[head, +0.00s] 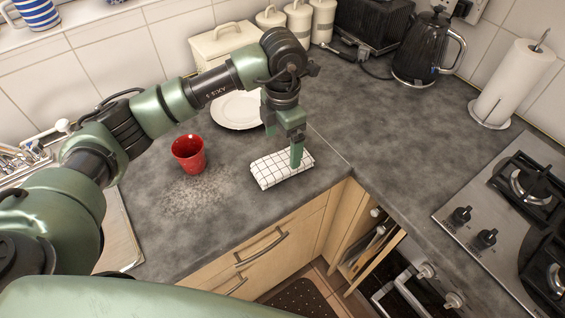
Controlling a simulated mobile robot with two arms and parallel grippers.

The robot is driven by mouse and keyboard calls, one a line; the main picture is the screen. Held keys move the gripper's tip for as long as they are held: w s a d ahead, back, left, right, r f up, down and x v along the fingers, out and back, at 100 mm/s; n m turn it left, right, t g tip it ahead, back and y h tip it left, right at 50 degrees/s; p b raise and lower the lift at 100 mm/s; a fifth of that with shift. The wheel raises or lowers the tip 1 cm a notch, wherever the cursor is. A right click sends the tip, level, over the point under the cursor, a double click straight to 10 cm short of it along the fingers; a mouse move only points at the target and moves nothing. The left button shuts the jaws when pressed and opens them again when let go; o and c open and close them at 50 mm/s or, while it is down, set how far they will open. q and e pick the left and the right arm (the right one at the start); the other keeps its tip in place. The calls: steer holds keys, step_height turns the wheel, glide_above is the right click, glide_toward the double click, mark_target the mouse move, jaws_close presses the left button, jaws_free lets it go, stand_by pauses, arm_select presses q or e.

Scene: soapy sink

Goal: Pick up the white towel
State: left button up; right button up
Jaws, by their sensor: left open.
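The white towel (272,172) has a dark grid pattern. It lies folded on the grey countertop near the front edge, left of the inner corner. My left gripper (285,154) points down over the towel, with a green finger in front of its right part. The gripper is open. Whether the fingertips touch the towel cannot be told from this view. My right gripper is not in the picture.
A red cup (188,153) stands left of the towel beside a patch of crumbs or suds. A white plate (238,110) lies behind. A kettle (427,48), paper towel roll (512,82) and gas hob (490,215) are on the right. The counter between them is mostly clear.

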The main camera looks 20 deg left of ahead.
arm_select(q)
steer(key=f, duration=0.1)
steer(key=f+p, duration=0.2)
steer(key=shift+s+d+f, duration=0.1)
steer(key=shift+s+f, duration=0.15)
steer(key=shift+f, duration=0.8)
steer(key=c, duration=1.5)
steer(key=shift+o, duration=0.2)
steer(key=shift+r, duration=0.15)
step_height(320, 180, up, 14)
steer(key=b, duration=0.4)
step_height(320, 180, up, 6)
glide_above(283, 160)
steer(key=shift+s, duration=0.1)
